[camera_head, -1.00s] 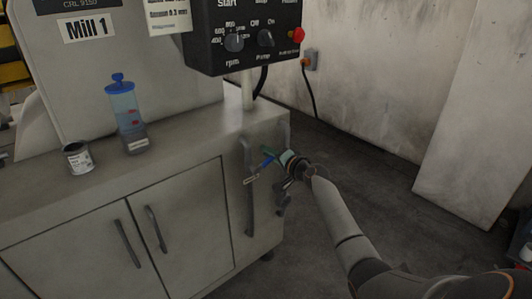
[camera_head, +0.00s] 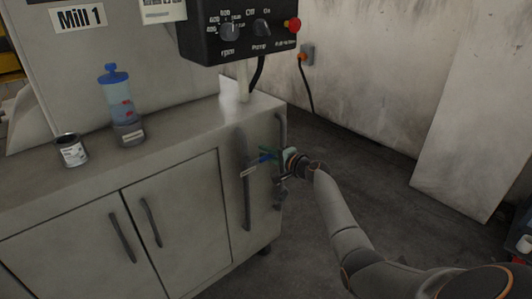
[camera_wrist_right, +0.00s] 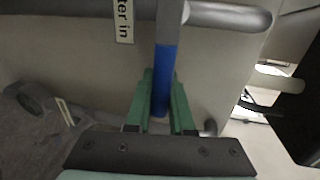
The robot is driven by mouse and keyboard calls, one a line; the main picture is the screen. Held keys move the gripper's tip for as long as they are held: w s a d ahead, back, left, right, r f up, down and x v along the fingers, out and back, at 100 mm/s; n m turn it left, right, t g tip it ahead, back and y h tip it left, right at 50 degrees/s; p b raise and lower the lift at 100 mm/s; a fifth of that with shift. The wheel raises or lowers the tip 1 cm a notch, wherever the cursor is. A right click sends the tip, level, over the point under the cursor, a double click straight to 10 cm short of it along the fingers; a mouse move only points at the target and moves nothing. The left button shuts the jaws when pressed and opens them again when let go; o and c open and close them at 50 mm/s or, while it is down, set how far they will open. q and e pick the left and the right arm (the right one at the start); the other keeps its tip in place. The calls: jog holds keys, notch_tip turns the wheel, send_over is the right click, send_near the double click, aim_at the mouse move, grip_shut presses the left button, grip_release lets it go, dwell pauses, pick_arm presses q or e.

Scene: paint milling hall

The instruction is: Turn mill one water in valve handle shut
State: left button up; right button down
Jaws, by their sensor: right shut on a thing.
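The blue valve handle (camera_head: 265,157) sticks out from the pipework on the right end of the Mill 1 cabinet. In the right wrist view the blue handle (camera_wrist_right: 163,78) runs up to the grey pipe, beside a white label (camera_wrist_right: 124,20) reading "ter in". My right gripper (camera_head: 272,155) reaches it from the right. In the wrist view its green fingers (camera_wrist_right: 161,104) lie on both sides of the handle and are shut on it. The valve body is too small to make out in the head view. My left gripper is out of view.
The grey Mill 1 cabinet (camera_head: 185,200) fills the left. A black control box (camera_head: 240,32) hangs above. Grey vertical pipes (camera_head: 245,195) run beside the handle.

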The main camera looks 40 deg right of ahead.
jog(key=shift+f, duration=0.15)
jog(key=c, duration=0.8)
grip_release()
jog(key=p+v, duration=0.2)
jog(key=v, duration=0.1)
jog(key=shift+s+r, duration=0.2)
jog(key=shift+s, duration=0.05)
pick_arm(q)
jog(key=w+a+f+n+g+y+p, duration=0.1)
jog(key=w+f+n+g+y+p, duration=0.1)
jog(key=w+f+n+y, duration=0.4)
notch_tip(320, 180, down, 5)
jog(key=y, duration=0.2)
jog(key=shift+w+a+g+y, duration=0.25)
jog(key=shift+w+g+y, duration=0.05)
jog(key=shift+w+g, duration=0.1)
pick_arm(e)
jog(key=v, duration=0.9)
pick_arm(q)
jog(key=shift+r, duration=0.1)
